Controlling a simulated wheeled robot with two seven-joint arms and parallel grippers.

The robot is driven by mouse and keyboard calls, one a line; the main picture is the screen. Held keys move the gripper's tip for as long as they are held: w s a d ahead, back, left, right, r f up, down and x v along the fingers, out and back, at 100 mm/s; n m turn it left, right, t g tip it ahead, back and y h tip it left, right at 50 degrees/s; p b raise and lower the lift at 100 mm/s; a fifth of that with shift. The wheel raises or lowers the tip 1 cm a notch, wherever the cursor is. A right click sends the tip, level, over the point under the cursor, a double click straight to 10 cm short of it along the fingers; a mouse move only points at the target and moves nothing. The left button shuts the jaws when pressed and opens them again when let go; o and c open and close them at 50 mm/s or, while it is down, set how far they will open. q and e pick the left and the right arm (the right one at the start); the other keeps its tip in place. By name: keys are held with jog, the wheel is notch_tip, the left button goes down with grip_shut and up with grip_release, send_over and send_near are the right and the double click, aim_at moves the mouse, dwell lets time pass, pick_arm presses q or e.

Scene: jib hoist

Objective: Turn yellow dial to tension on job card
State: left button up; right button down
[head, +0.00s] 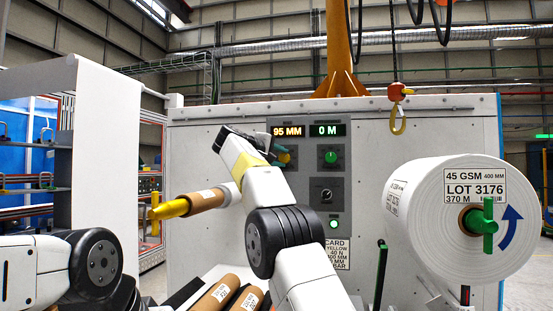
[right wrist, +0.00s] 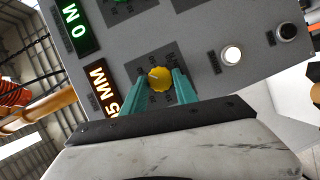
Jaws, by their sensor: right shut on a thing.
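The yellow dial (right wrist: 160,79) sits on the grey control panel (right wrist: 205,45). My right gripper (right wrist: 160,88) has its teal fingers on either side of the dial and is shut on it. In the head view my right gripper (head: 280,156) covers most of the dial. The job card (head: 336,254) hangs below the panel, partly hidden by my right arm; "CARD", "YELLOW" and "40 N" can be read on it. My left gripper is out of the head view; only part of my left arm shows at lower left.
The panel also bears a green dial (head: 331,157), a black knob (head: 326,195), a lit button (head: 333,224) and displays reading "95 MM" (head: 288,131) and "0 M" (head: 327,130). A large white roll (head: 420,215) stands at right. A hoist hook (head: 398,120) hangs above. Brown tubes (head: 218,294) lie at the bottom.

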jog(key=shift+f, duration=0.2)
jog(key=c, duration=1)
grip_release()
jog(key=shift+o, duration=0.2)
jog(key=shift+r, duration=0.1)
jog(key=shift+s+a+r, duration=0.1)
jog(key=shift+s+a, duration=0.05)
jog(key=shift+a, duration=0.05)
jog(key=f+v, duration=0.1)
jog(key=v, duration=0.6)
jog(key=shift+r, duration=0.45)
jog(key=shift+s, duration=0.1)
